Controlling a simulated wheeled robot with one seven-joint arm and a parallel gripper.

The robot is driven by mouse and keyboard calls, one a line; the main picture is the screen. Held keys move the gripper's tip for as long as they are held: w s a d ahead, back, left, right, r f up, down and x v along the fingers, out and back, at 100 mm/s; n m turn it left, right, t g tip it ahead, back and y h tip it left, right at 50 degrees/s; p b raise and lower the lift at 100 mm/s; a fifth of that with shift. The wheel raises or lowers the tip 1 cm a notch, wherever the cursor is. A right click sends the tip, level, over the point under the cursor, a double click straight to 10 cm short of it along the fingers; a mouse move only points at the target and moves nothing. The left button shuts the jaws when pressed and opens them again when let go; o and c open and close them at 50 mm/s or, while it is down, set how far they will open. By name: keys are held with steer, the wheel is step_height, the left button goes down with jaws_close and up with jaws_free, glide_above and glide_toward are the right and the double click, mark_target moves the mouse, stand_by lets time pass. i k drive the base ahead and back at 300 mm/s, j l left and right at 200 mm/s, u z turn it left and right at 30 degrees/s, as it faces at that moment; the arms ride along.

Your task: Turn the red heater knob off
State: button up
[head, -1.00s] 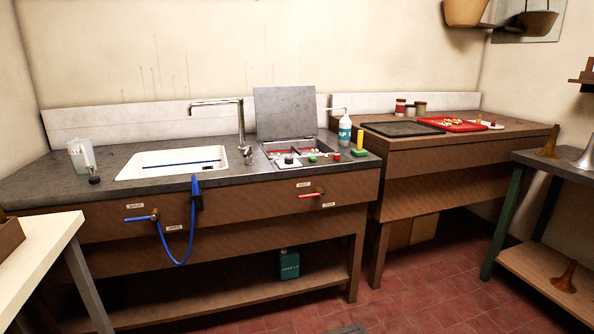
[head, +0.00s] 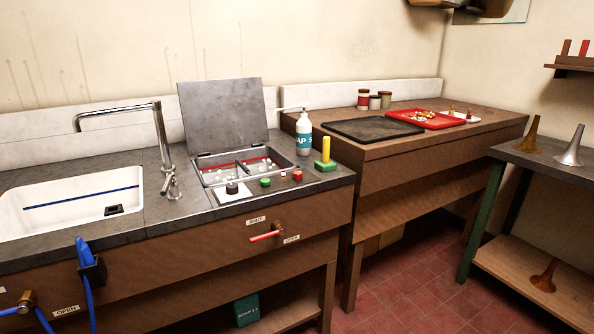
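The red heater knob (head: 297,176) is small and sits at the right end of a row on the counter's front strip, before an open metal tank (head: 222,178). A green knob (head: 265,182) and a black knob (head: 232,188) stand to its left. The knob's pointer setting is too small to tell. A red-handled valve (head: 266,236) is on the counter's front face below, between labels reading SHUT and OPEN. My gripper is not in view.
A soap bottle (head: 304,134) and a green block with a yellow upright (head: 325,155) stand right of the tank. A white sink (head: 70,206) is at left. A wooden bench with a black tray (head: 372,130) and red tray (head: 428,119) stands at right. Red tile floor is clear in front.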

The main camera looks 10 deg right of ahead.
mark_target(297, 176)
steer(key=i+l+u, duration=0.1)
steer(key=i+l, duration=0.35)
steer(key=l, duration=0.25)
steer(key=i+l+u, duration=0.15)
steer(key=i+l, duration=0.3)
steer(key=l, duration=0.3)
steer(key=i+l+u, duration=0.15)
steer(key=l, duration=0.2)
steer(key=i, duration=0.05)
